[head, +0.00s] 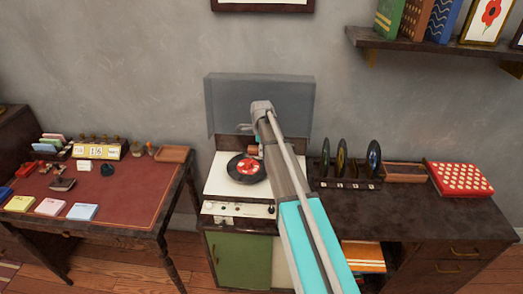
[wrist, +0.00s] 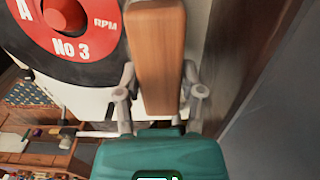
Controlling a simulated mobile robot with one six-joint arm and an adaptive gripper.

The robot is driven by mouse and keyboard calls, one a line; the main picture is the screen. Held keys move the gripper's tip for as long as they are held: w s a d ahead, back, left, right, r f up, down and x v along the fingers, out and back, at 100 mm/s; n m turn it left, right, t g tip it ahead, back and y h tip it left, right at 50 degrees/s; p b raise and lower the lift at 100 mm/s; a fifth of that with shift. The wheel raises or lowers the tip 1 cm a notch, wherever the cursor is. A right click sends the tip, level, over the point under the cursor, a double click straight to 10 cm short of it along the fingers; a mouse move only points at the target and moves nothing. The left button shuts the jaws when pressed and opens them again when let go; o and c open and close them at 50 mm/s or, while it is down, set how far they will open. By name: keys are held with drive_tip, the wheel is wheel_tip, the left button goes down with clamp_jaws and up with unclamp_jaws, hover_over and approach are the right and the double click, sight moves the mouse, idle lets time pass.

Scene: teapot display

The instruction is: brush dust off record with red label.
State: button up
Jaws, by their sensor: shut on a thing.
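The record with the red label (head: 246,177) lies flat on the white record player (head: 216,183) in the head view. In the wrist view the black record (wrist: 93,72) shows at the upper left, its red label reading "A", "RPM" and "No 3". My gripper (wrist: 158,85) is shut on a wooden brush (wrist: 158,50), a reddish-brown block held between the fingers. In the head view the brush (head: 252,150) shows at the record's far right edge, partly behind my arm. I cannot tell whether it touches the record. Its bristles are hidden.
The player's dark see-through lid (head: 230,105) stands open behind. On the right cabinet are a rack of upright records (head: 341,160), a wooden tray (head: 404,172) and a red patterned box (head: 459,179). A red-topped desk (head: 100,205) with small items stands left.

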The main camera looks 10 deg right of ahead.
sight(252, 159)
drive_tip(key=shift+w+a+f, duration=0.15)
drive_tip(key=shift+w+a, duration=0.2)
drive_tip(key=shift+a, duration=0.15)
drive_tip(key=shift+s+a, duration=0.6)
drive_tip(key=shift+s, duration=0.2)
drive_tip(key=shift+s+a, duration=0.6)
drive_tip(key=shift+s, duration=0.2)
drive_tip(key=shift+w+a, duration=0.35)
drive_tip(key=shift+a, duration=0.15)
drive_tip(key=shift+w, duration=0.1)
drive_tip(key=shift+w+d, duration=0.6)
drive_tip(key=shift+w, duration=0.2)
drive_tip(key=shift+w+d, duration=0.6)
drive_tip(key=shift+w, duration=0.15)
